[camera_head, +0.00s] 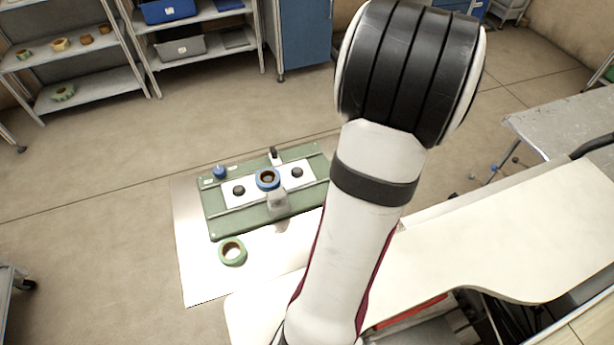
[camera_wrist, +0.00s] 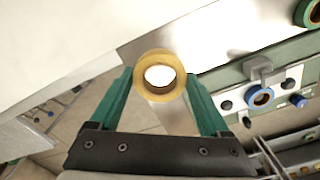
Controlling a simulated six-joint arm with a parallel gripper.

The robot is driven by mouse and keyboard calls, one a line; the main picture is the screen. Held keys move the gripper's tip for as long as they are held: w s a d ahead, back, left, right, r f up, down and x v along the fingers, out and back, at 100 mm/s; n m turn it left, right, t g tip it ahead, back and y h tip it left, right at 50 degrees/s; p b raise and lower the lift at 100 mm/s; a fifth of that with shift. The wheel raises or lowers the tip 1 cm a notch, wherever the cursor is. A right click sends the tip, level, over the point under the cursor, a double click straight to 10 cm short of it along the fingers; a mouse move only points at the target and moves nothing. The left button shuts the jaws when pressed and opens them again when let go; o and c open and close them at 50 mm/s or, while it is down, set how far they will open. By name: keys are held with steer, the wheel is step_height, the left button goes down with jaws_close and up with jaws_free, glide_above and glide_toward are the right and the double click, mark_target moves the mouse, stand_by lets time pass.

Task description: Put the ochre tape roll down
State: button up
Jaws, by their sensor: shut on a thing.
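The ochre tape roll (camera_wrist: 160,56) sits between the two green fingers of my gripper (camera_wrist: 160,82) in the wrist view. The fingers are shut on its sides, and its open hole faces the camera. It appears to be held in the air, with a pale surface showing through the hole. In the head view my arm hides the gripper and this roll.
A green board (camera_head: 225,222) on the light table carries a blue roll (camera_head: 267,184), black knobs and a small blue knob (camera_head: 220,172). A green roll (camera_head: 232,260) lies in front of the board. Bare table (camera_head: 200,285) is at front left.

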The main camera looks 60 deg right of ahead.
steer(key=w+d+r, duration=0.2)
steer(key=w+d, duration=0.4)
steer(key=w, duration=0.4)
glide_above(297, 170)
steer(key=f, duration=0.6)
steer(key=shift+s, duration=0.35)
steer(key=f, duration=0.3)
steer(key=shift+w+f, duration=0.4)
steer(key=shift+f, duration=0.25)
steer(key=shift+f, duration=0.55)
